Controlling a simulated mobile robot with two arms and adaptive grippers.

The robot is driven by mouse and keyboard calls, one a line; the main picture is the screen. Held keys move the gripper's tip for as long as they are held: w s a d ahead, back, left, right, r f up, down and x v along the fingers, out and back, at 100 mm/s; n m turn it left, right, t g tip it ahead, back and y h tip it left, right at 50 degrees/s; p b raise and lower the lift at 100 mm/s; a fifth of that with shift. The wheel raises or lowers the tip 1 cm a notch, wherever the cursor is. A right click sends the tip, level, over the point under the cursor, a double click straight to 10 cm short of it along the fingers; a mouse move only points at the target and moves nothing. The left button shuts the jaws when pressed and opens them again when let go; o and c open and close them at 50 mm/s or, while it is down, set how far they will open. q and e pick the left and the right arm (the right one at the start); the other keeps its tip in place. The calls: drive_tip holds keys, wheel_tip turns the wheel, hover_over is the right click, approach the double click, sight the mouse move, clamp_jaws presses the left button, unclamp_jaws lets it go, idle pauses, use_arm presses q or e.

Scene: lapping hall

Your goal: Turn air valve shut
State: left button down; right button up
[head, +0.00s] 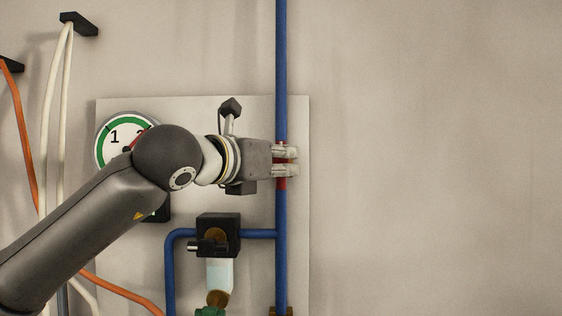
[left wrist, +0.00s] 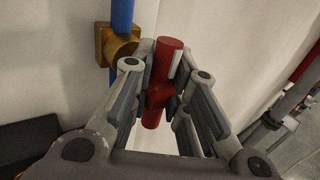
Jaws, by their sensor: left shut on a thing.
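The red handle of the air valve (head: 281,184) shows above and below my left gripper's fingers, in front of the vertical blue pipe (head: 281,60). In the head view it lies in line with the pipe. My left gripper (head: 288,161) comes in from the left and is shut on the handle. In the left wrist view the red handle (left wrist: 168,53) sits between the two fingers of the gripper (left wrist: 165,90). The brass valve body (left wrist: 116,46) is behind it, on the blue pipe (left wrist: 122,14). The fingers hide the handle's middle. My right gripper is not in view.
A round gauge (head: 113,138) is partly hidden behind my left arm. A black regulator block (head: 218,235) with a clear bowl stands below the gripper. Orange and white hoses (head: 50,110) hang at the left. The wall at the right is bare.

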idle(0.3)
use_arm(q)
drive_tip(key=shift+d+r+m+g+y+p, duration=0.1)
drive_tip(key=shift+r+m+g+y+p, duration=0.1)
drive_tip(key=shift+m+g+y+p, duration=0.7)
drive_tip(key=m+y+p, duration=0.1)
drive_tip(key=m+p, duration=0.1)
drive_tip(key=m+g+y+p, duration=0.1)
drive_tip(key=m+p, duration=0.1)
drive_tip(key=shift+d+m+y+p, duration=0.2)
drive_tip(key=shift+m+y+p, duration=0.1)
drive_tip(key=shift+m+y, duration=0.1)
drive_tip(key=m+y+p, duration=0.3)
drive_tip(key=shift+d+f+g, duration=0.1)
drive_tip(key=shift+f+g, duration=0.15)
drive_tip(key=shift+g, duration=0.15)
drive_tip(key=shift+f+m+y+p, duration=0.25)
drive_tip(key=shift+m+y+p, duration=0.55)
drive_tip(key=shift+y+p, duration=0.3)
drive_tip(key=c, duration=1.4)
unclamp_jaws()
drive_tip(key=shift+c, duration=0.2)
drive_tip(key=shift+o, duration=0.3)
